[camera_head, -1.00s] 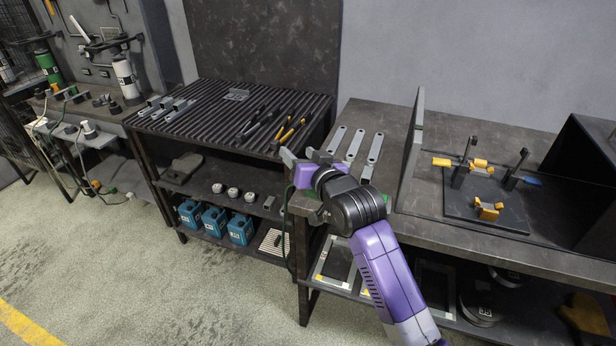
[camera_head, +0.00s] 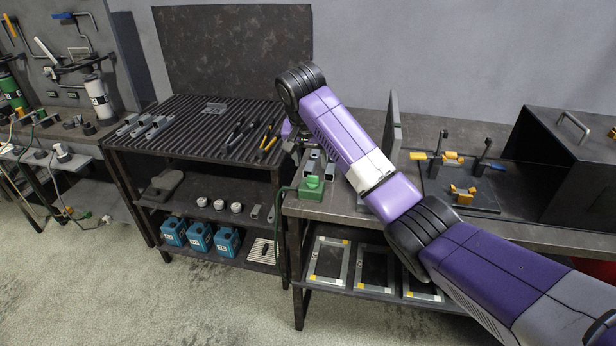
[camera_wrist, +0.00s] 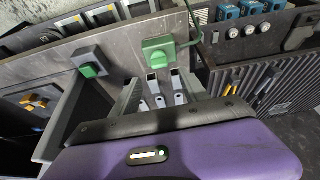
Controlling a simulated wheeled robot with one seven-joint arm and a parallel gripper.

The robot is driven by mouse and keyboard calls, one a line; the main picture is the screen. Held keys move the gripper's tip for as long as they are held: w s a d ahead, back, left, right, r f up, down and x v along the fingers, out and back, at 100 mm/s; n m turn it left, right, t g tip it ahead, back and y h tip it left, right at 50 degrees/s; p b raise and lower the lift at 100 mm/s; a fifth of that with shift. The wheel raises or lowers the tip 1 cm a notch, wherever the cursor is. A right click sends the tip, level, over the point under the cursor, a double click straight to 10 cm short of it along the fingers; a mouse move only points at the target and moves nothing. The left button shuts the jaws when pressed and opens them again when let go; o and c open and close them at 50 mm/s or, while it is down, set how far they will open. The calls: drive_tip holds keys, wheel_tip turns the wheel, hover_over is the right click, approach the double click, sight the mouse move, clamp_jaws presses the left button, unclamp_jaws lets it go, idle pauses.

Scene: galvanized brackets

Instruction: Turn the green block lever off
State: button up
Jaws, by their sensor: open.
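The green block (camera_head: 312,188) sits at the front left corner of the right-hand bench, with a green cable beside it. It also shows at the top centre of the wrist view (camera_wrist: 158,50), with a green lever on its face. Which way the lever is set is hard to tell. A dark grey box with a green knob (camera_wrist: 90,70) is to its left there; my arm hides it in the head view. My gripper (camera_wrist: 160,88) is open and empty, its fingers pointing toward the green block and apart from it. In the head view the gripper (camera_head: 293,145) is mostly hidden behind my arm.
Several grey metal bars (camera_wrist: 176,82) lie on the bench between my fingers and the green block. An upright grey panel (camera_head: 392,140) and a fixture plate with orange clamps (camera_head: 462,192) stand to the right. A ribbed rack (camera_head: 200,125) with tools is to the left.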

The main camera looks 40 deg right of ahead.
sight(313, 177)
drive_tip(key=shift+x, duration=3.95)
drive_tip(key=shift+s, duration=0.1)
clamp_jaws()
